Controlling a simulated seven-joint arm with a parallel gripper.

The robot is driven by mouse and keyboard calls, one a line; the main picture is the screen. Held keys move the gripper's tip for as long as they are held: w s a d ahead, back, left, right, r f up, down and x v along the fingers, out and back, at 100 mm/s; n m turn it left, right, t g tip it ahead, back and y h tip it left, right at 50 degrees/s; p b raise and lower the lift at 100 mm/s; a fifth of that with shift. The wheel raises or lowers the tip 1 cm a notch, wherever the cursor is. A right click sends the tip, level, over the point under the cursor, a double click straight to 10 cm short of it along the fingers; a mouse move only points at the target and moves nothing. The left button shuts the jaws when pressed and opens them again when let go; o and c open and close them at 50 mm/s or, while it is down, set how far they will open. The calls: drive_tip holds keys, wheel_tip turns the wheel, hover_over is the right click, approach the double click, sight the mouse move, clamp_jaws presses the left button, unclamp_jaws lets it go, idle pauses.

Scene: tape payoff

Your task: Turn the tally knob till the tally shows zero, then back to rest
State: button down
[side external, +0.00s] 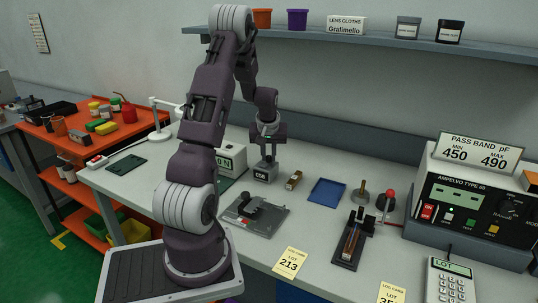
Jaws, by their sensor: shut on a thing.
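The tally (265,173) is a small grey box with a dark number window on its front, standing on the bench near the middle of the side external view. Its digits are too small to read surely. My gripper (268,154) points down right over the tally's top, with its fingers closed at the place of the knob. The tally knob itself is hidden between the fingers, so I cannot see how far it is turned.
A white box (232,159) stands just left of the tally. A small brass-coloured piece (294,180) and a blue tray (327,191) lie to its right. A grey fixture plate (256,217) lies in front. The tester (470,200) stands far right. A shelf (380,38) runs above.

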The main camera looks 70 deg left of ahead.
drive_tip(key=shift+m+t, duration=0.3)
drive_tip(key=shift+m, duration=0.5)
drive_tip(key=c, duration=1.3)
unclamp_jaws()
drive_tip(key=shift+c, duration=0.2)
drive_tip(key=v, duration=0.7)
drive_tip(key=shift+s+a+r, duration=0.1)
